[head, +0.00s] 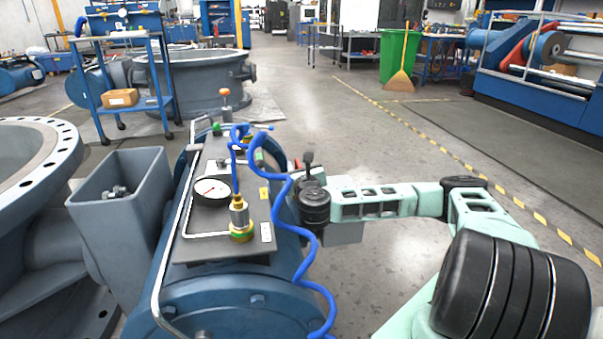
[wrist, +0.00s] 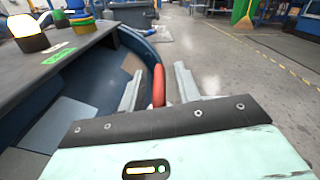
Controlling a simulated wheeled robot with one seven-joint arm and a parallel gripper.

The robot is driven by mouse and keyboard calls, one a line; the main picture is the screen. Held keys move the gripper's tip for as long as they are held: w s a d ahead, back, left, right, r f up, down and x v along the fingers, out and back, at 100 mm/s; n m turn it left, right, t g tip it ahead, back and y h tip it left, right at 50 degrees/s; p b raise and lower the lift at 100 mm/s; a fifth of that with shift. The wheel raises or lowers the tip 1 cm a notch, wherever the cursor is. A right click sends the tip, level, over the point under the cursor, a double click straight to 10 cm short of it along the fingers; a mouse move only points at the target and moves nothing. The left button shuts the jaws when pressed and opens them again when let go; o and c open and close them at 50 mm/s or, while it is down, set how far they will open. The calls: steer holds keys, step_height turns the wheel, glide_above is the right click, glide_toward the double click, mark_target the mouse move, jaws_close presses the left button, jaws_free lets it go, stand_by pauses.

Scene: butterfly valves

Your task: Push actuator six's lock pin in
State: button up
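A blue actuator (head: 225,300) lies at the centre of the head view, with a grey panel on top carrying a dial gauge (head: 212,190) and a brass fitting (head: 240,220). In the wrist view, my gripper (wrist: 158,74) is open beside the actuator's blue body (wrist: 85,95). A red, thin, rounded part (wrist: 158,86) stands upright between the two grey fingers, with gaps showing at both sides. It may be the lock pin's handle; the pin itself is hidden. No number on the actuator is readable.
A blue coiled hose (head: 283,205) hangs along the actuator's right side, close to my wrist. A bent metal rail (head: 158,285) runs along its left. A grey open bin (head: 120,210) stands at left.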

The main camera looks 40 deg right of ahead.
steer(key=p+v, duration=0.4)
steer(key=v, duration=1.3)
steer(key=shift+p, duration=0.4)
steer(key=shift+s, duration=0.15)
